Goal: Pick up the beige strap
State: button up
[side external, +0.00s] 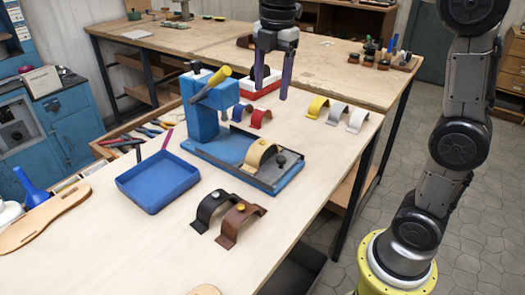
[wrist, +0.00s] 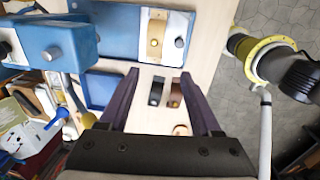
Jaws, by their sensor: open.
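A beige strap (side external: 262,153), arched with a pale stud on top, sits on the bed of the blue press (side external: 203,125). In the wrist view the beige strap (wrist: 156,32) lies on a pale plate, beside a dark knob (wrist: 179,42). My gripper (side external: 271,91) is open and empty, raised above the table behind the press in the side view. Its dark purple fingers point down. The wrist view shows the open fingers (wrist: 159,75) apart, with the beige strap beyond their tips. Another pale, off-white strap (side external: 357,120) stands at the table's right edge.
Black (side external: 210,207) and brown (side external: 240,222) straps stand in front of the press, beside a blue tray (side external: 158,183). Yellow (side external: 318,106) and grey (side external: 338,114) straps stand at the back right. A red strap (side external: 261,118) is behind the press. The front right tabletop is clear.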

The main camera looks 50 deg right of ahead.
jog(key=w+f+g, duration=0.1)
jog(key=w+f, duration=0.2)
jog(key=f, duration=0.1)
send_over(263, 141)
notch_tip(263, 141, down, 8)
jog(key=shift+w+r, duration=0.1)
jog(key=shift+r, duration=0.15)
jog(key=shift+d+f, duration=0.1)
jog(key=shift+f, duration=2.95)
grip_shut()
jog(key=shift+r, duration=0.1)
